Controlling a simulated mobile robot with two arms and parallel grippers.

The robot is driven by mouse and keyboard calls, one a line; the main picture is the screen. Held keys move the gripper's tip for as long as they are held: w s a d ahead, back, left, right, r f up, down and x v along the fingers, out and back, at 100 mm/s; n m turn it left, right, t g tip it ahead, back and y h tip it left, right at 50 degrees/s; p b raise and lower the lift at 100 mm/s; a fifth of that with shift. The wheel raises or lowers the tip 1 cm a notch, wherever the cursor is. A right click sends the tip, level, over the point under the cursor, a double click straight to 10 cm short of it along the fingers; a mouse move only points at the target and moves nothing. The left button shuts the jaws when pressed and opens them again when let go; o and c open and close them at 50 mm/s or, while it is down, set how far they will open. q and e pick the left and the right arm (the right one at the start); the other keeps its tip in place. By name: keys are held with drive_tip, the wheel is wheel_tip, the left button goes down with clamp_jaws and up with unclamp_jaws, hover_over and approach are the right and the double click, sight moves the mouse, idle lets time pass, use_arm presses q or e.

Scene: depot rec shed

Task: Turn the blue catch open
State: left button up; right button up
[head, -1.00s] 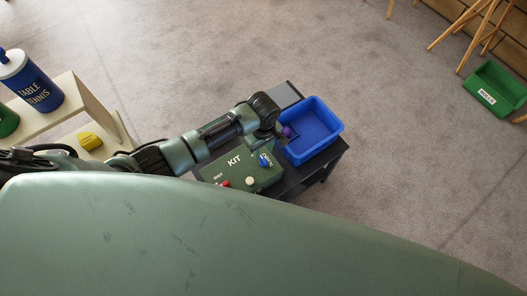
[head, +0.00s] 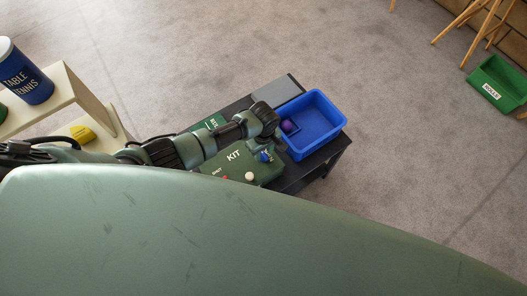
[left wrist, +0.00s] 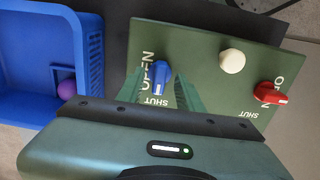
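The green kit box (head: 240,160) lies on a dark low table. Its blue catch (head: 265,156) shows at its right end, partly covered by my left gripper (head: 272,146). In the left wrist view the blue catch (left wrist: 160,78) stands between the two green fingers of my left gripper (left wrist: 158,90). My right gripper is not in view.
A blue bin (head: 318,120) with a purple ball (head: 289,126) stands on the table close to the kit box. A shelf (head: 66,88) with a blue table tennis tub (head: 27,82) is at the left. Carpet is clear beyond the table.

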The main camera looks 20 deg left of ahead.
use_arm(q)
clamp_jaws()
drive_tip(key=shift+m, duration=0.3)
drive_tip(key=shift+r+m+p, duration=0.1)
drive_tip(key=shift+m+p, duration=0.3)
drive_tip(key=shift+m, duration=0.1)
drive_tip(key=m+p, duration=0.1)
drive_tip(key=m, duration=0.3)
drive_tip(key=m+p, duration=0.1)
drive_tip(key=m, duration=0.5)
drive_tip(key=shift+m, duration=0.4)
drive_tip(key=m, duration=0.5)
drive_tip(key=shift+m, duration=0.4)
